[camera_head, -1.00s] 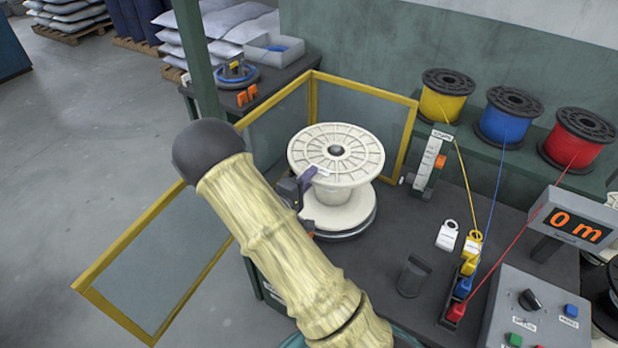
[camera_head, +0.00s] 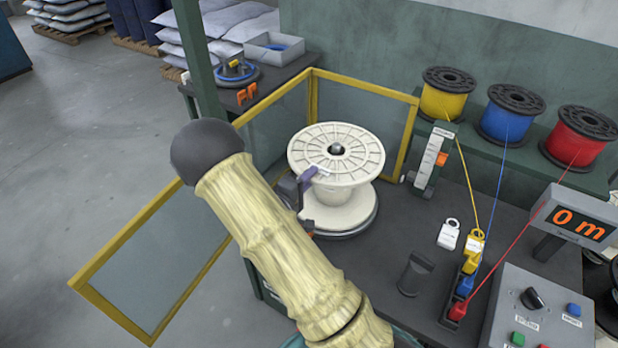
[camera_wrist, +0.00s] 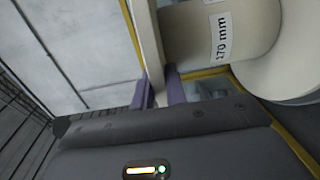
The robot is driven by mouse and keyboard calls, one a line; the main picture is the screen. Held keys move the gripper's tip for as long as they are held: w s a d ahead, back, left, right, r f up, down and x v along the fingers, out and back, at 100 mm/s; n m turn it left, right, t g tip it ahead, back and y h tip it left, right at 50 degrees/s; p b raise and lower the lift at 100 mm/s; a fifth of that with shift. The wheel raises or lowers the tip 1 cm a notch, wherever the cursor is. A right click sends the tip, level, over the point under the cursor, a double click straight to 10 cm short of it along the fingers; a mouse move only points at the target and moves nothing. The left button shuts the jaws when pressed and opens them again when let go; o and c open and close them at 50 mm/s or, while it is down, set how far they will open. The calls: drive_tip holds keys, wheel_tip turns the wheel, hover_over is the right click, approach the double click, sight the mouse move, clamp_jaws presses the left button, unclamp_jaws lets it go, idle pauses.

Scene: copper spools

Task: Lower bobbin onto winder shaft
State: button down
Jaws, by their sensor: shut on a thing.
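The cream bobbin (camera_head: 350,170) stands upright over the winder's round base (camera_head: 365,222), inside the yellow-framed guard. The tip of the winder shaft (camera_head: 337,149) shows in the bobbin's centre hole, so the bobbin is around the shaft. My gripper (camera_head: 312,174) is at the left front of the top flange, with its purple fingers shut on the rim. In the wrist view the fingers of my gripper (camera_wrist: 160,88) pinch the flange, and the bobbin's barrel (camera_wrist: 205,35) carries a "170 mm" label. Whether the lower flange touches the base is hard to tell.
The yellow-framed guard panel (camera_head: 85,290) stands open at left. A scale post (camera_head: 431,160) stands just right of the bobbin. Yellow, blue and red wire spools (camera_head: 510,117) sit on the back shelf. A meter display (camera_head: 575,222) reads 0 m above the control box (camera_head: 535,315).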

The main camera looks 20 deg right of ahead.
drive_tip(key=shift+r, duration=0.1)
drive_tip(key=c, duration=1.3)
unclamp_jaws()
drive_tip(key=shift+c, duration=0.2)
drive_tip(key=b+v, duration=0.3)
drive_tip(key=v, duration=1.4)
drive_tip(key=shift+a, duration=0.2)
drive_tip(key=shift+s, duration=0.1)
